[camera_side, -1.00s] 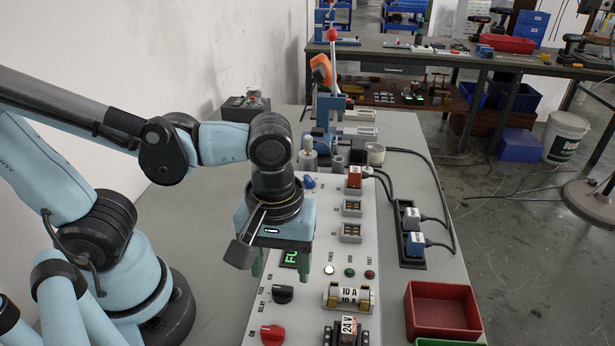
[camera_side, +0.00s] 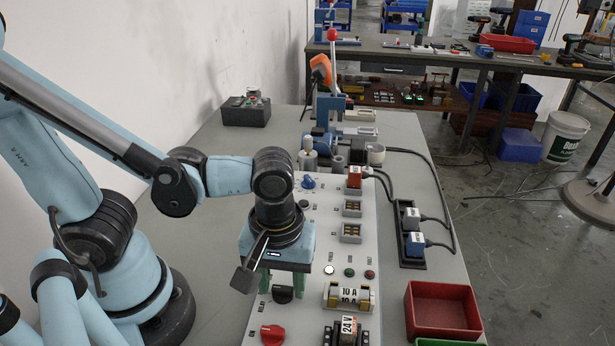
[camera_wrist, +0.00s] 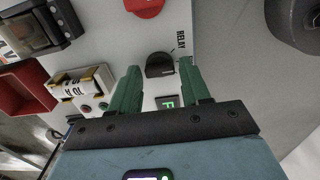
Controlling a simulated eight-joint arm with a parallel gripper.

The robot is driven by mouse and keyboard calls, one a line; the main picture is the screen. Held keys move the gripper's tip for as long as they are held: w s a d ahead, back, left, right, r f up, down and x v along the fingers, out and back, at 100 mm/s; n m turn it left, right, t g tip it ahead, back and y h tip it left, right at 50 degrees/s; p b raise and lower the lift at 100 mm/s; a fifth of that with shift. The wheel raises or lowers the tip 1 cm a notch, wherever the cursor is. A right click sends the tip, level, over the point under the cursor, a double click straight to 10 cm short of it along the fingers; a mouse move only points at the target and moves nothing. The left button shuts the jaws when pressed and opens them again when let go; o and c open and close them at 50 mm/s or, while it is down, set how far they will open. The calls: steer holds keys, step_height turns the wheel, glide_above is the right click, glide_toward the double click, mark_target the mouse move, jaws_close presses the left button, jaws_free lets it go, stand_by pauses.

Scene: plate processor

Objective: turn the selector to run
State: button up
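A black rotary knob (camera_side: 283,294) sits on the light grey panel. It also shows in the wrist view (camera_wrist: 159,66), beside the printed word RELAY. I cannot read its position marks, so I cannot tell which setting it points to. My gripper (camera_side: 282,286) points down over this knob, with its two green fingers apart and nothing held. In the wrist view the fingertips (camera_wrist: 160,66) lie on either side of the knob. I cannot tell whether they touch it. A red knob (camera_side: 272,335) is nearer the camera, and a blue knob (camera_side: 308,182) is farther back.
A small green display (camera_wrist: 167,102) shows between the fingers. Right of the black knob are a 10 A fuse holder (camera_side: 349,297), a green button (camera_side: 349,272) and a red button (camera_side: 370,275). A red bin (camera_side: 441,308) stands farther right.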

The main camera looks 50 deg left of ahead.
steer(key=c, duration=0.7)
steer(key=shift+m, duration=0.3)
steer(key=m, duration=0.3)
steer(key=shift+m, duration=2.1)
steer(key=o, duration=1.1)
steer(key=shift+c, duration=0.2)
